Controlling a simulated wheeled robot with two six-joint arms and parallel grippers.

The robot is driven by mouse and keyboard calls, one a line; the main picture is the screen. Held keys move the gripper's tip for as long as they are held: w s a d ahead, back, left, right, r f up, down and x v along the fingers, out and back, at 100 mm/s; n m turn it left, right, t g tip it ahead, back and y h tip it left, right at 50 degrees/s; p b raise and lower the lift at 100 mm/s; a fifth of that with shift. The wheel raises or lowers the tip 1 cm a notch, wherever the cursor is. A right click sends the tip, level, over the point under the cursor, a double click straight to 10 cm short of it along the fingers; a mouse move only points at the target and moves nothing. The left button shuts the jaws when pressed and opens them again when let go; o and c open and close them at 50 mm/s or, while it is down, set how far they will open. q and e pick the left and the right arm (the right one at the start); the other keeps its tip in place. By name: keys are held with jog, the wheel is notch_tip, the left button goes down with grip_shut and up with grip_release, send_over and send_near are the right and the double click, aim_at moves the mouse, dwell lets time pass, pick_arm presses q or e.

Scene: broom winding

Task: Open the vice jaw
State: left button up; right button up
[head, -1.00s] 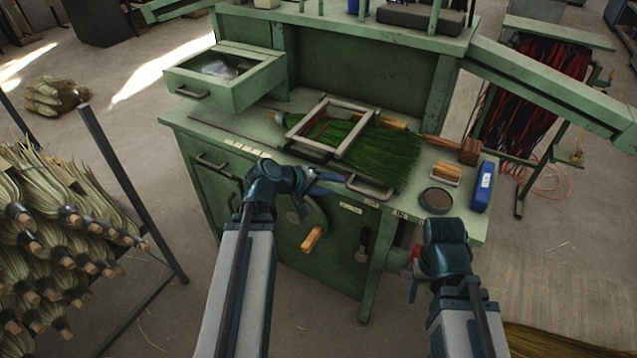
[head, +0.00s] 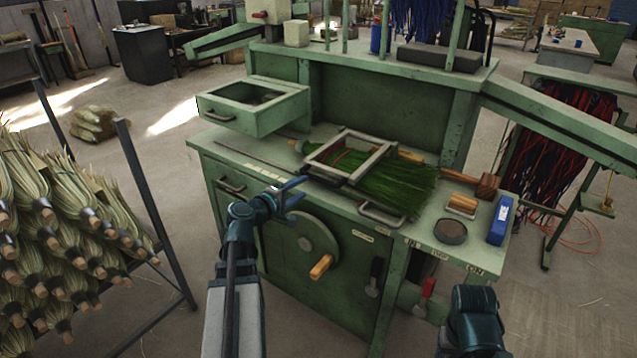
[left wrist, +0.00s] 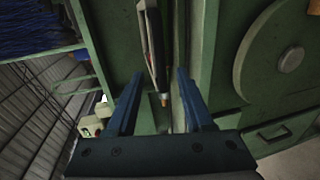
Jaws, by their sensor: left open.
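The vice jaw (head: 330,171) is a pale rectangular frame on top of the green bench, over a broom with green bristles (head: 400,186). A bare metal handle (head: 382,214) sticks out at the bench's front edge, just before the bristles. My left gripper (head: 301,192) is open and empty in front of the bench's front edge, left of that handle and apart from it. In the left wrist view its two blue fingers (left wrist: 158,100) stand apart, with the bench behind them. Of my right arm only the dark wrist shows at the lower right; its fingers are not seen.
A crank wheel (head: 305,236) with a wooden knob is on the bench front below my left gripper. An open drawer box (head: 255,105) stands at the bench's left. A round dark tin (head: 451,232) and a blue box (head: 500,220) lie at the right. A broom rack (head: 60,240) stands left.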

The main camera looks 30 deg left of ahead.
aim_at(317, 180)
pick_arm(q)
jog(key=b+x, duration=0.1)
jog(key=x, duration=0.8)
jog(key=shift+w+b, duration=0.15)
jog(key=shift+b, duration=0.15)
grip_shut()
dwell(1.0)
